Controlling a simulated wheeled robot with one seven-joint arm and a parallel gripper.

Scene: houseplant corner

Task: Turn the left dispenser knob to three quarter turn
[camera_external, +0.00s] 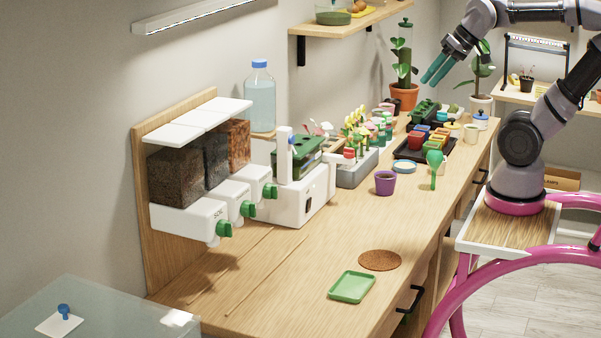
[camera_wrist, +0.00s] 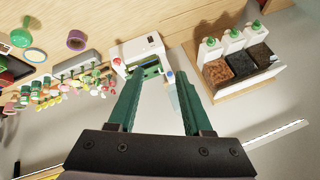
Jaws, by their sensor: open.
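The dispenser on the wooden wall board has three clear bins over white bodies with green knobs. The left dispenser (camera_external: 185,220), labelled SOIL, holds dark brown matter, and its green left knob (camera_external: 224,229) is on its front. In the wrist view the picture is turned, and this knob (camera_wrist: 257,24) is the rightmost. Its exact angle is too small to read. The middle knob (camera_external: 248,209) and right knob (camera_external: 270,191) look alike. My gripper (camera_external: 434,70) is raised at the upper right, far from the knobs. Its green fingers (camera_wrist: 158,77) are apart and empty.
A white machine (camera_external: 306,197) with a green top stands right of the dispensers. A green tray (camera_external: 352,287) and a brown round mat (camera_external: 380,260) lie at the bench front. A purple pot (camera_external: 385,183) stands farther back. The bench before the dispensers is mostly clear.

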